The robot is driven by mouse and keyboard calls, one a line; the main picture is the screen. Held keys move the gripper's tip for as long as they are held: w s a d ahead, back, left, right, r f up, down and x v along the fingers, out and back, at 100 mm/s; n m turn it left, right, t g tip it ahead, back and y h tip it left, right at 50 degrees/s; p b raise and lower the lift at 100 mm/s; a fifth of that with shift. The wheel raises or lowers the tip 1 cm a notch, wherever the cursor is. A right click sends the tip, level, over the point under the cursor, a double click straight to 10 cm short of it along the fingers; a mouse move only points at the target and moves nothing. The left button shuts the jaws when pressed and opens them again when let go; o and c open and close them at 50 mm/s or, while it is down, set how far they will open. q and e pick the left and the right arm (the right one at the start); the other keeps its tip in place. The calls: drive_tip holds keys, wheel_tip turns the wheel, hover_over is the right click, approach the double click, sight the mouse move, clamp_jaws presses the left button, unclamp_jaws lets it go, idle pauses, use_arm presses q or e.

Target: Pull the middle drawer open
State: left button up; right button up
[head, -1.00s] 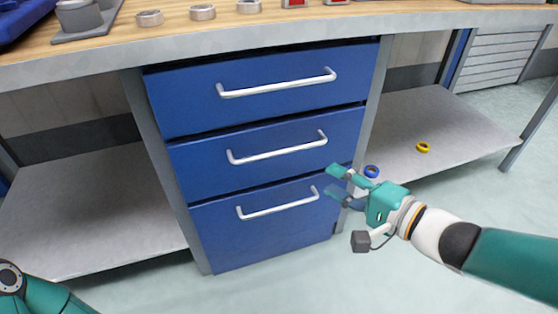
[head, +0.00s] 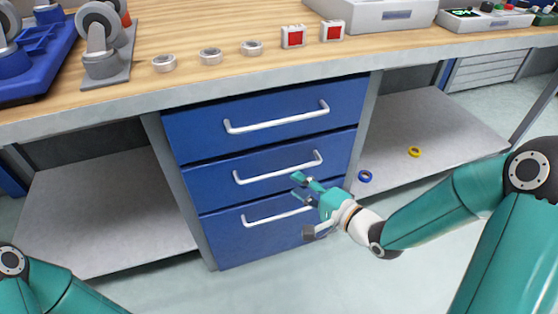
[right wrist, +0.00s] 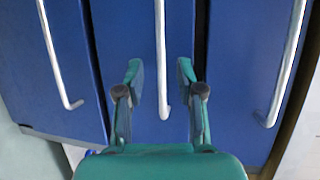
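The middle drawer (head: 210,178) is blue and looks closed, with a silver bar handle (head: 277,170). My right gripper (head: 298,187) is open and empty, in front of the drawers, just below the right part of that handle in the head view. In the right wrist view the middle handle (right wrist: 160,60) runs between the two spread fingers (right wrist: 160,72), its end showing between them. I cannot tell how far the fingertips are from the bar. My left gripper is out of view; only part of my left arm shows at the bottom left.
The top drawer (head: 190,130) and bottom drawer (head: 230,245) look closed, each with a silver handle. A blue ring (head: 365,176) and a yellow ring (head: 414,152) lie on the right lower shelf (head: 450,128). The wooden bench top (head: 210,30) holds parts above.

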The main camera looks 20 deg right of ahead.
sight(280, 171)
drive_tip(key=b+x, duration=0.1)
drive_tip(key=x, duration=0.7)
drive_tip(key=shift+c, duration=0.3)
clamp_jaws()
